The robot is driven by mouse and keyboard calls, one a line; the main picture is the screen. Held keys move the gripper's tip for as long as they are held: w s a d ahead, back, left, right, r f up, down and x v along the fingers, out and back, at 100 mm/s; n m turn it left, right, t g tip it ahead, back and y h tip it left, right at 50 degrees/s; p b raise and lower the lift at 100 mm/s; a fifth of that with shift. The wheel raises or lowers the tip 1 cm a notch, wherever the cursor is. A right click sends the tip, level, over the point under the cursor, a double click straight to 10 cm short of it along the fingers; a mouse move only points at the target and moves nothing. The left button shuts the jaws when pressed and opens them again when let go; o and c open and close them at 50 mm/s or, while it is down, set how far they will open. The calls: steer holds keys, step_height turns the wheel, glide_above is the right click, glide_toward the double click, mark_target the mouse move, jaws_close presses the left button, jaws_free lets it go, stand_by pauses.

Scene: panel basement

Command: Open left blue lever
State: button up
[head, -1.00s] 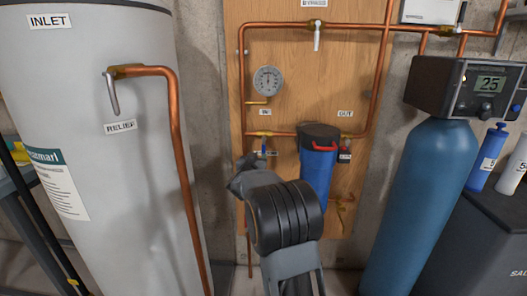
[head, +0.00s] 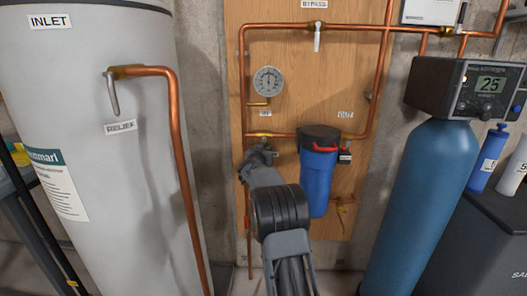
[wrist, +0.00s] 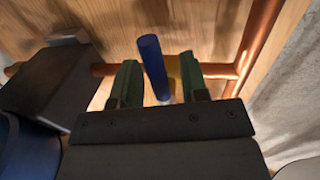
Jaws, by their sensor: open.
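The left blue lever (wrist: 151,62) shows in the wrist view, upright in the picture, with a silver stem and a brass valve body (wrist: 174,72) behind it. My gripper (wrist: 159,68) is open, with its two green fingers on either side of the lever; I cannot tell whether either touches it. In the head view my gripper (head: 260,152) is at the left valve on the copper pipe below the gauge, and it hides the lever there.
The blue filter housing (head: 317,182) with a red handle is just right of my gripper. A grey tank (head: 115,200) with a copper relief pipe (head: 178,150) stands left. A blue softener tank (head: 428,190) stands right. A gauge (head: 267,81) sits above.

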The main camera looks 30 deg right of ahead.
steer(key=shift+c, duration=0.5)
jaws_close()
